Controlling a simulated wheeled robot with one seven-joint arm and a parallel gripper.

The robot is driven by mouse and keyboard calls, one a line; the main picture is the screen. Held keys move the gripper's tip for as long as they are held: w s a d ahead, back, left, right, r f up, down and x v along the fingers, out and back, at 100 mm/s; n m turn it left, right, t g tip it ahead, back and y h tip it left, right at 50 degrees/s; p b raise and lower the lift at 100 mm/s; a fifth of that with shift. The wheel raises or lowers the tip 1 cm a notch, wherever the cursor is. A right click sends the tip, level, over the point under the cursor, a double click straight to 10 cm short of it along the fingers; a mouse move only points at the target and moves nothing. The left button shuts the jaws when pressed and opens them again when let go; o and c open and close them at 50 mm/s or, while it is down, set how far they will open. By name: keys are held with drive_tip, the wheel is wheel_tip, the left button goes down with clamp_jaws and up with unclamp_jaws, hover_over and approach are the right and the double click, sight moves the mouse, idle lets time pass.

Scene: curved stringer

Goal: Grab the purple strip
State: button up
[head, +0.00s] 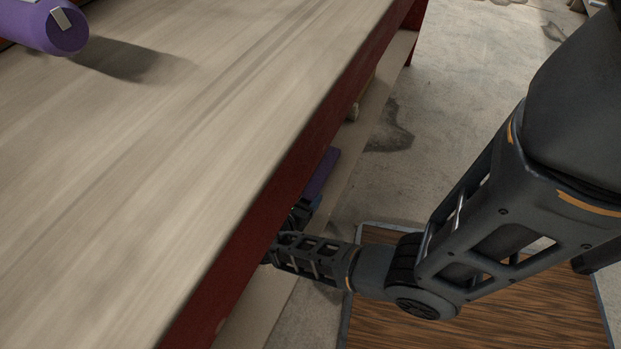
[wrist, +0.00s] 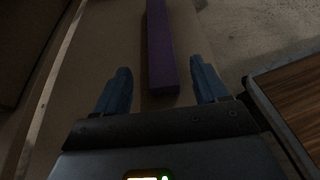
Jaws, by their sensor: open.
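In the head view part of the purple strip (head: 322,172) shows below the table's edge, the rest hidden by the tabletop. My gripper (wrist: 159,82) has two blue fingers spread apart, one to each side of the strip, with gaps to both. The head view shows my arm reaching under the table edge, the gripper mostly hidden there.
The wooden tabletop (head: 150,170) with a dark red edge overhangs the lower shelf (head: 375,105). A purple cylinder (head: 48,27) lies on the tabletop at the far left. A wood-patterned panel with a grey border (head: 480,318) lies at the right. Bare concrete floor (head: 470,110) is beyond.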

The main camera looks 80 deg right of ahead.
sight(317, 180)
drive_tip(key=shift+b+x, duration=0.6)
drive_tip(key=shift+x, duration=0.95)
drive_tip(key=shift+r+b+x, duration=0.15)
drive_tip(key=shift+b+x, duration=0.4)
drive_tip(key=shift+x, duration=0.65)
drive_tip(key=shift+r+b+x, duration=0.15)
drive_tip(key=shift+b+x, duration=0.35)
drive_tip(key=shift+x, duration=0.65)
drive_tip(key=shift+d, duration=0.1)
drive_tip(key=shift+c, duration=0.3)
drive_tip(key=c, duration=1)
